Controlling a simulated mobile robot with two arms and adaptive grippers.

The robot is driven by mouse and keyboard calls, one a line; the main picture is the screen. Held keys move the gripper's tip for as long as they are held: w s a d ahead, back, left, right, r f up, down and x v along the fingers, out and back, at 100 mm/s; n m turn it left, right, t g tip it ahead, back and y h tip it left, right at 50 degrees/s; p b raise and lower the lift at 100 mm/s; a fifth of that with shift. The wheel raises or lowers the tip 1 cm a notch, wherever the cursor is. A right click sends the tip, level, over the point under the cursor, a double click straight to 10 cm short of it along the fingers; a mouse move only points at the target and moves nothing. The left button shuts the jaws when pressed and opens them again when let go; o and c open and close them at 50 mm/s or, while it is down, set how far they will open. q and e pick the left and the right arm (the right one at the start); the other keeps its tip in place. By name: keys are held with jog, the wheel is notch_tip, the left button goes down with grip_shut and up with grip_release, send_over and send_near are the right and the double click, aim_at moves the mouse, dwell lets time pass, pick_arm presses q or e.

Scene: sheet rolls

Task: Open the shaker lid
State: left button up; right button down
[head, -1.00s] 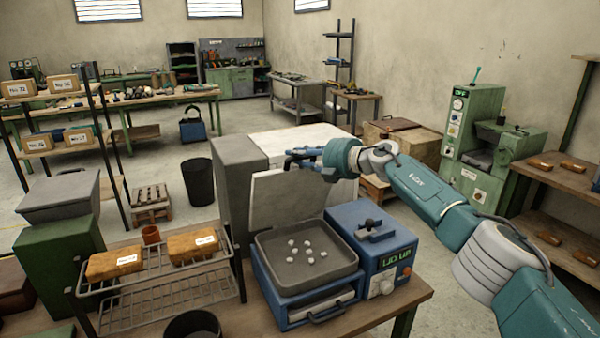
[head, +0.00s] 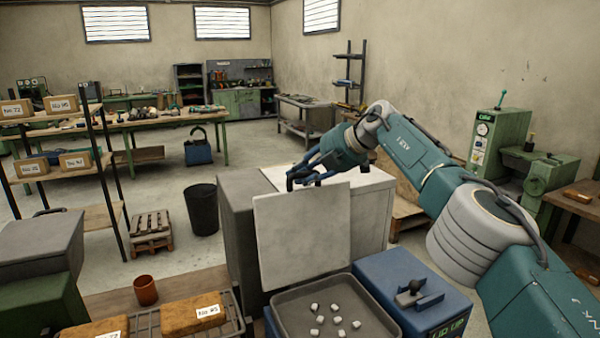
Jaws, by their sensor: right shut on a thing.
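The shaker is a blue machine (head: 428,292) at the bottom of the head view, with a green display that appears to read "LID UP". Its pale grey lid (head: 302,235) stands raised, nearly upright, behind the grey tray (head: 388,328). Several small white pieces lie in the tray. My right gripper (head: 303,180) is at the lid's top edge, shut on a dark handle there. The fingers partly hide the grip. My left gripper is not in view.
A grey and white cabinet (head: 240,230) stands close behind the lid. A wire rack with tan blocks (head: 195,312) and a brown cup (head: 146,291) are at the left. A black bin (head: 202,209) stands on the floor behind.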

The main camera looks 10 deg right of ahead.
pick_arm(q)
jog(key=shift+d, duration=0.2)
pick_arm(e)
jog(key=shift+s+f, duration=0.1)
jog(key=shift+f, duration=0.05)
jog(key=c, duration=1.5)
grip_release()
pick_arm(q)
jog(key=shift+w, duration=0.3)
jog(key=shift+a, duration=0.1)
pick_arm(e)
jog(key=shift+s+d+r, duration=0.2)
jog(key=shift+d+r, duration=0.2)
jog(key=shift+r, duration=0.2)
jog(key=v, duration=1)
jog(key=shift+s+d+r, duration=0.1)
jog(key=shift+s+d, duration=0.05)
jog(key=shift+s, duration=0.05)
